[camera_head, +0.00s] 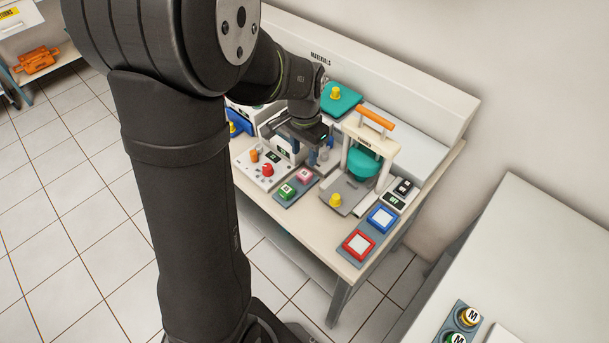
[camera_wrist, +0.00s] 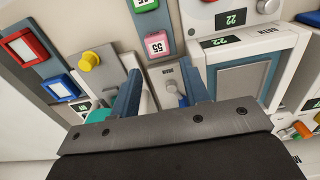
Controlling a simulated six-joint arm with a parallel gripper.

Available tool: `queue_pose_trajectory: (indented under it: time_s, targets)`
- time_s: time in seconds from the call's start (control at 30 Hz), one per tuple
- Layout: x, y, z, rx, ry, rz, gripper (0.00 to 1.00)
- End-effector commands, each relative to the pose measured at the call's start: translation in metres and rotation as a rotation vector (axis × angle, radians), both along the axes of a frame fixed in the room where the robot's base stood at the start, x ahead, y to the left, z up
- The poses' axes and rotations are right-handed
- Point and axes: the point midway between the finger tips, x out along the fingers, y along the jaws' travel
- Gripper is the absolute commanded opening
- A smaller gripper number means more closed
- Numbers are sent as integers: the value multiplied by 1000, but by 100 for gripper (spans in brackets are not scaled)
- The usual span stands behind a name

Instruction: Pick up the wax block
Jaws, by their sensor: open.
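My gripper (camera_head: 318,155) is over the bench, among the white devices. In the wrist view, my gripper (camera_wrist: 161,72) has its two blue-grey fingers apart with nothing held between them. A small grey knob or lever (camera_wrist: 174,90) on a white panel shows in the gap between the fingers. No item is clearly recognisable as a wax block. A pink block (camera_head: 304,175) and a green block (camera_head: 287,190) sit side by side on a grey strip. The pink block (camera_wrist: 157,45), marked 55, lies beyond the fingertips in the wrist view.
A press-like stand (camera_head: 372,147) with an orange handle stands right of my gripper. A white box (camera_wrist: 250,70) with a grey-blue panel is close to the right finger. Red (camera_head: 358,245) and blue (camera_head: 382,219) framed pads lie at the bench's front right.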

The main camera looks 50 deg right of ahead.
Motion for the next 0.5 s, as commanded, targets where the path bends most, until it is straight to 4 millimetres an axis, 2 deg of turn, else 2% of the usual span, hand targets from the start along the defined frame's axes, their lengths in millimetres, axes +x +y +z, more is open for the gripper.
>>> queue_pose_trajectory:
  time_s: [0.1, 0.37, 0.5]
  targets:
    - [0, 0, -17, 2, 1, 0, 42]
    - [-2, 2, -36, 3, 1, 0, 42]
    - [-4, 4, -59, 4, 2, 1, 42]
